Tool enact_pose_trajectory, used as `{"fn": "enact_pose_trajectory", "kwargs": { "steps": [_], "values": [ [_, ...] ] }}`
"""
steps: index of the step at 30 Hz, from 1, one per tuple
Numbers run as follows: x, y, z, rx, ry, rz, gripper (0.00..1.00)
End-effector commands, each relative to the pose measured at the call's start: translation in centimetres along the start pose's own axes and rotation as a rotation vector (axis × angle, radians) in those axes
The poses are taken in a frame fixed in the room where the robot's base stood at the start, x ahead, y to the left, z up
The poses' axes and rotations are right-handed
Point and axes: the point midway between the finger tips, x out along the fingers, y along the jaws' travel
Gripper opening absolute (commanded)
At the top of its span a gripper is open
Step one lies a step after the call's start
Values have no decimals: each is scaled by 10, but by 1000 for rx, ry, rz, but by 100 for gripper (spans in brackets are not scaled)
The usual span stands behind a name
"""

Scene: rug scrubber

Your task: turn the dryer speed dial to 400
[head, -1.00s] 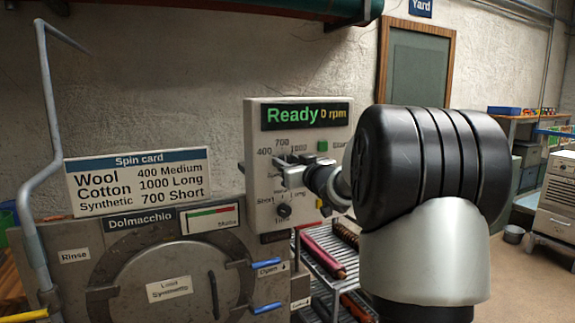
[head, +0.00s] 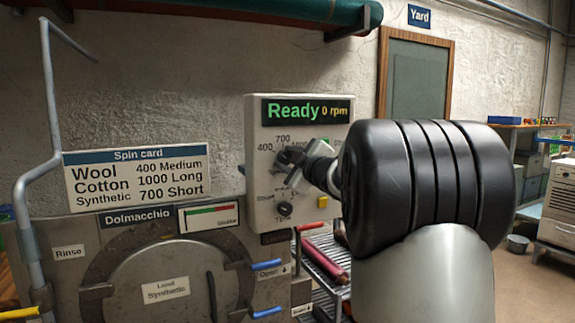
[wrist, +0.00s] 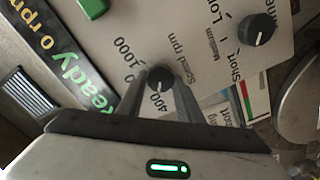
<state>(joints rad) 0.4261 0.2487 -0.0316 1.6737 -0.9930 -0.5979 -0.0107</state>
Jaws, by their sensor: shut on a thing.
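The speed dial (wrist: 160,77) is a small black round knob on the light dryer control panel (head: 257,183). It sits between the two fingers of my gripper (wrist: 160,80) in the wrist view, and the fingers are shut on it. The marks 400, 700 and 1000 stand around it, with 400 nearest my palm in the wrist view. In the head view my gripper (head: 291,158) is tilted and covers the dial. The display (head: 305,111) reads "Ready 0 rpm".
A second black dial (wrist: 256,29), for Short, Medium and Long, sits beside the speed dial. A green button (wrist: 93,8) and a yellow button (head: 323,201) are on the panel. The spin card (head: 136,176) stands left. The round door (head: 150,270) bears a "Load Synthetic" card.

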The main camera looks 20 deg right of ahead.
Motion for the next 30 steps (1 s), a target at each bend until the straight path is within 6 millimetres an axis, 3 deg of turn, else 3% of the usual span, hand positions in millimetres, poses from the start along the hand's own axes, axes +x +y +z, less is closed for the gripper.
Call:
{"fn": "enact_pose_trajectory", "kwargs": {
  "steps": [9, 25, 26, 28, 30],
  "values": [
    [0, -1, 1, -118, -1, 0, 10],
    [0, 0, 0, -142, -1, 0, 10],
    [0, 0, 0, -142, -1, 0, 36],
    [0, 0, 0, -141, -1, 0, 48],
    [0, 0, 0, -141, -1, 0, 50]
  ]
}}
